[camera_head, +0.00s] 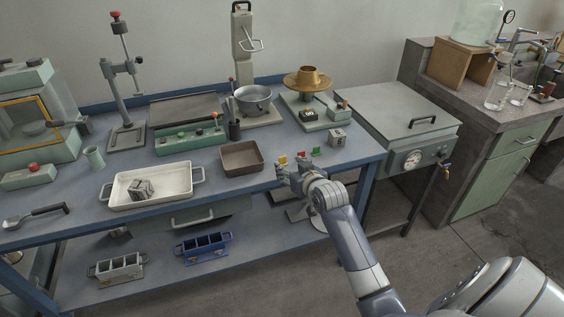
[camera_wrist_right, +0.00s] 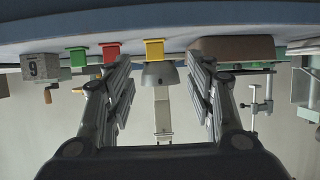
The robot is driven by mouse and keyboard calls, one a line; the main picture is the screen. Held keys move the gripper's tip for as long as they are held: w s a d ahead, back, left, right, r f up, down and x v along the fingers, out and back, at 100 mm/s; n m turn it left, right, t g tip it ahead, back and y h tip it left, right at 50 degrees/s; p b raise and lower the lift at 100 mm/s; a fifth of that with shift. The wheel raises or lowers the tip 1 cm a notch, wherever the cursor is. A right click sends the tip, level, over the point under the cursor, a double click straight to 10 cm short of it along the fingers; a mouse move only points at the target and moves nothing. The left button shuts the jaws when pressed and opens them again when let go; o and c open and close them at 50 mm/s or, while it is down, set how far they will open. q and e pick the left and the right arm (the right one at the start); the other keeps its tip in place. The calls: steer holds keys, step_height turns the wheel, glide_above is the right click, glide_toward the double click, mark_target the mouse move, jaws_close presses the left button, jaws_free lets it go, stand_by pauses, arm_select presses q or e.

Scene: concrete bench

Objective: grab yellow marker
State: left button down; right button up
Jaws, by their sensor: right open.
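The yellow marker (camera_head: 283,160) is a small yellow block near the front edge of the bench. In the right wrist view, which appears upside down, the yellow marker (camera_wrist_right: 155,49) shows between and beyond the fingers. My right gripper (camera_head: 286,175) is at the bench's front edge, just in front of the yellow marker. In the wrist view the fingers of my right gripper (camera_wrist_right: 161,72) are spread with nothing between them. A red marker (camera_head: 300,155) and a green marker (camera_head: 316,151) stand to the right of the yellow one. My left gripper is not in view.
A brown tray (camera_head: 242,170) lies left of the yellow marker. A numbered cube (camera_head: 338,137) is right of the green marker. A brass funnel-like piece (camera_head: 307,78) and a metal bowl (camera_head: 252,98) stand behind.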

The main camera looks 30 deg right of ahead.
mark_target(283, 158)
steer(key=x, duration=0.3)
steer(key=shift+w+d, duration=0.2)
steer(key=shift+w, duration=0.1)
steer(key=x, duration=0.4)
steer(key=shift+w+d+r, duration=0.1)
steer(key=shift+w+d, duration=0.1)
steer(key=shift+d, duration=0.1)
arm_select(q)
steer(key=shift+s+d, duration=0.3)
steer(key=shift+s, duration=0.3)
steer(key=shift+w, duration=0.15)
arm_select(e)
steer(key=c, duration=0.8)
